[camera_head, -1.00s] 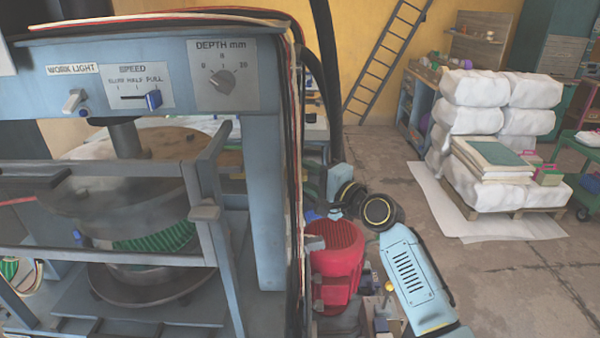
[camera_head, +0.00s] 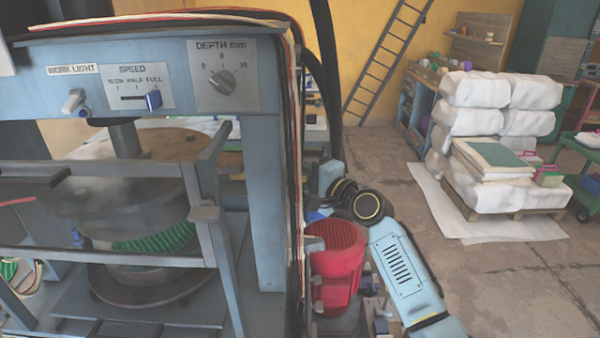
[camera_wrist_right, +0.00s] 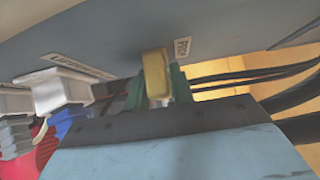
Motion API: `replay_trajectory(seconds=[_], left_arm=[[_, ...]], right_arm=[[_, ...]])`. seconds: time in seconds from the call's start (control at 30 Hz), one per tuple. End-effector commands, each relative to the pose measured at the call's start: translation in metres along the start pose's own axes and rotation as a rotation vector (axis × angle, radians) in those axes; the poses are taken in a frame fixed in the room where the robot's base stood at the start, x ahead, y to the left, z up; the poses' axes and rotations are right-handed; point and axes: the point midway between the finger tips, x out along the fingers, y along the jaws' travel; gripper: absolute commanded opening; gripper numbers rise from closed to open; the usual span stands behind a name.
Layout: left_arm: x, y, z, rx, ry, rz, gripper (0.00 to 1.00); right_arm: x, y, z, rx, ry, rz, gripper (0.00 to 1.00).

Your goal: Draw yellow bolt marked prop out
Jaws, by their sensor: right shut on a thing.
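The yellow bolt (camera_wrist_right: 155,76) shows in the right wrist view, against the blue-grey underside of the press frame, beside a small label that appears to read PROP (camera_wrist_right: 182,47). My right gripper (camera_wrist_right: 156,92) is shut on the bolt, with its green fingers on either side of it. In the head view my right arm reaches behind the press's right post, which hides the right gripper and the bolt. My left gripper is in neither view.
The press (camera_head: 262,190) fills the left of the head view. A red motor (camera_head: 336,262) stands close to my right arm. In the wrist view, white and blue blocks (camera_wrist_right: 64,92) lie left of the gripper and dark cables (camera_wrist_right: 285,92) run at right.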

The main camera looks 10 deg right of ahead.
Motion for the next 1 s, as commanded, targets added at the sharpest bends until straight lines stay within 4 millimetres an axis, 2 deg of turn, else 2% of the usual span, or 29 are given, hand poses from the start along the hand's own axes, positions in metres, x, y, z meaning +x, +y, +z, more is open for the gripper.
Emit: replay_trajectory(seconds=[0.1,0.3,0.4,0.7,0.73,0.8,1.0], left_arm=[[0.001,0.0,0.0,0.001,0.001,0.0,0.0],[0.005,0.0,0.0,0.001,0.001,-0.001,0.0],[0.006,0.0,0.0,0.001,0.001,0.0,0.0],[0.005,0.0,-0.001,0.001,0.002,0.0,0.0],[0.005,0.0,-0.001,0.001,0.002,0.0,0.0],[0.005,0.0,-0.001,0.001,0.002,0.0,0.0],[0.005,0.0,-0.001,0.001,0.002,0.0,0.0]], right_arm=[[-0.005,0.001,-0.005,-0.001,0.002,0.001,0.0],[-0.03,0.002,-0.031,-0.001,0.003,0.002,0.0],[-0.037,0.001,-0.037,0.0,0.001,0.001,0.0],[-0.039,0.001,-0.04,-0.001,0.003,0.002,0.0],[-0.04,0.001,-0.04,-0.001,0.004,0.002,0.27],[-0.039,0.001,-0.04,0.0,0.003,0.002,0.36],[-0.039,0.0,-0.039,0.0,0.001,0.001,0.38]])
